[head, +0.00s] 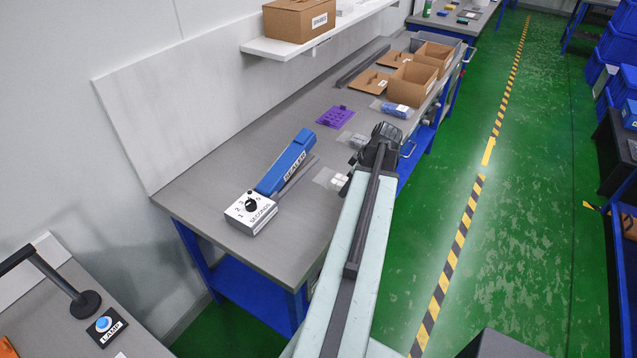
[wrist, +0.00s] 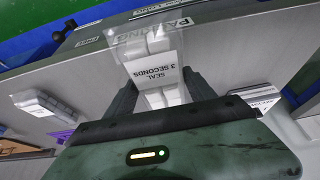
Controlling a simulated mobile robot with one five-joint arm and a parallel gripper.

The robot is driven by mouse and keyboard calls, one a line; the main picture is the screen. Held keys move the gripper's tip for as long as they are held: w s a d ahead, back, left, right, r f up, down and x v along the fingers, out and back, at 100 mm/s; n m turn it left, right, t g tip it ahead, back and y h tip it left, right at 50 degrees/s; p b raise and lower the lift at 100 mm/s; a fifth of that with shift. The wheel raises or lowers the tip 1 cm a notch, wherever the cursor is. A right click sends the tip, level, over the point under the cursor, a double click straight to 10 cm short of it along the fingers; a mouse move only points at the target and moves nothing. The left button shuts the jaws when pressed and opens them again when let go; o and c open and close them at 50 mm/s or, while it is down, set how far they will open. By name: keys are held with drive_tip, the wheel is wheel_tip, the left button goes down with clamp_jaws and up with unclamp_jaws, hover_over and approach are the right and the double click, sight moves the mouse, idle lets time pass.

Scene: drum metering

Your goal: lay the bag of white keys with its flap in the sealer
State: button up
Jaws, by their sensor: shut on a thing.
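A clear bag of white keys (wrist: 155,55) with a label reading "SEAL 3 SECONDS" sits between the fingers of my gripper (wrist: 158,88) in the wrist view. My gripper is shut on it, and the bag's clear end (wrist: 112,32) extends beyond the fingers. In the head view the bag (head: 329,179) shows near the bench's front edge, right of the sealer; my gripper partly covers it. The sealer has a blue arm (head: 287,163) and a white dial box (head: 250,212) marked "SECONDS". The bag is apart from the sealer. Whether it touches the bench is unclear.
On the grey bench (head: 215,182), farther back, lie a bag of grey pieces (head: 350,139), a purple piece (head: 335,117) and a bag of blue pieces (head: 397,110). Cardboard boxes (head: 412,84) stand beyond. A lamp button (head: 103,324) is at lower left.

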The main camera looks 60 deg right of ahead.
drive_tip(key=b, duration=0.1)
approach(315, 185)
drive_tip(key=shift+w+f, duration=0.85)
drive_tip(key=shift+f, duration=0.1)
drive_tip(key=b+x, duration=0.4)
drive_tip(key=shift+s+f, duration=0.15)
drive_tip(key=shift+s, duration=0.3)
drive_tip(key=shift+r, duration=0.25)
drive_tip(key=shift+f, duration=0.2)
drive_tip(key=o, duration=1.7)
drive_tip(key=shift+o, duration=0.2)
drive_tip(key=shift+r, duration=0.15)
